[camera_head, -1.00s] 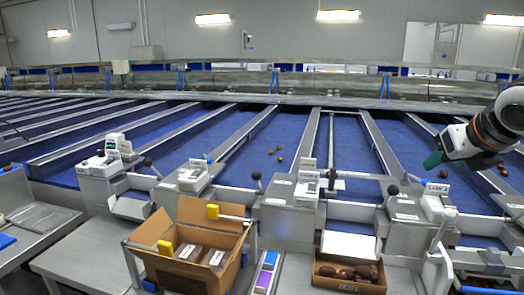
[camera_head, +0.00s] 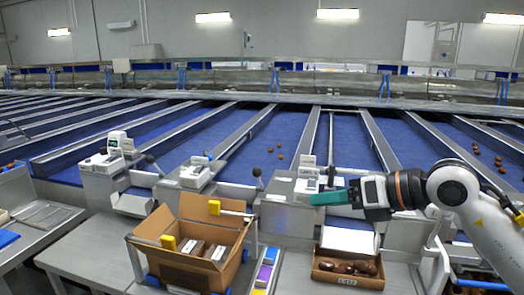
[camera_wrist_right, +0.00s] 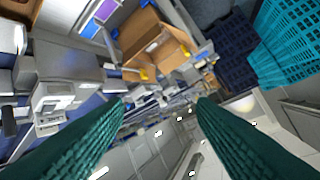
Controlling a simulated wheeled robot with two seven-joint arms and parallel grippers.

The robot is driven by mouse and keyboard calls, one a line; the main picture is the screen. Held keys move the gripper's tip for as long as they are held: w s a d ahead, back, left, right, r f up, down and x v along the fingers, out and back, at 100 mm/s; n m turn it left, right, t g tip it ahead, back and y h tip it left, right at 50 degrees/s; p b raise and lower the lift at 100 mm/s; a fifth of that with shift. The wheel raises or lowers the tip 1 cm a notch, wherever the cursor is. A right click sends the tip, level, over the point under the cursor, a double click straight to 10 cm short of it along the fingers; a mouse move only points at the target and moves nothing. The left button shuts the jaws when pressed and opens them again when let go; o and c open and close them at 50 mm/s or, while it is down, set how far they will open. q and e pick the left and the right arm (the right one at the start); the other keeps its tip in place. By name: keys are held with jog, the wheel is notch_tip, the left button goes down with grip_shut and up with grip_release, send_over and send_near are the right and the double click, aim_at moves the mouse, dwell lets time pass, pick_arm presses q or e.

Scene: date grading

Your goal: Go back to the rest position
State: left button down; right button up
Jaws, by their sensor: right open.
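My right gripper (camera_head: 332,198) comes in from the right in the head view, held above the weighing stations with its green fingers pointing left. In the right wrist view its two green fingers (camera_wrist_right: 160,125) stand wide apart with nothing between them. My left gripper is not in view. The small cardboard tray of dark dates (camera_head: 348,280) sits below the right gripper, apart from it. The open cardboard box (camera_head: 205,262) with packs inside stands to the left, and it also shows in the right wrist view (camera_wrist_right: 150,38).
Blue conveyor lanes (camera_head: 285,130) with a few dates run behind grey weighing stations (camera_head: 305,185). A strip of coloured labels (camera_head: 264,270) lies between box and tray. Blue and teal crates (camera_wrist_right: 285,45) show in the wrist view. The air left of the gripper is clear.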

jog(key=s+a+m+g+y, duration=0.1)
jog(key=s+a+y, duration=0.4)
jog(key=a+y, duration=0.2)
jog(key=w+d+f+m+t+h, duration=0.15)
jog(key=d+m+t+h, duration=0.5)
jog(key=m, duration=0.65)
jog(key=d+f+m+t+h, duration=0.3)
jog(key=m+t+h, duration=0.1)
jog(key=m+t, duration=0.75)
jog(key=s+d+f+m+g+h, duration=0.2)
jog(key=d+f+m+g+h, duration=0.15)
jog(key=f+m, duration=0.4)
jog(key=s+d+f+m+g+h, duration=0.25)
jog(key=f+m+g+h, duration=0.2)
jog(key=f, duration=0.55)
jog(key=s+a+f+m+g, duration=0.1)
jog(key=s+f+m+g, duration=0.1)
jog(key=s+f+g, duration=1.45)
jog(key=s+f+t+b, duration=0.1)
jog(key=s+f, duration=0.2)
jog(key=f, duration=1.3)
jog(key=s+f+t+b, duration=0.1)
jog(key=s+f+t, duration=0.15)
jog(key=f, duration=1.25)
jog(key=s+d+f+g+b, duration=0.2)
jog(key=s+d+f, duration=0.1)
jog(key=s+f, duration=1.3)
jog(key=shift+s+y, duration=0.25)
jog(key=shift+y, duration=0.1)
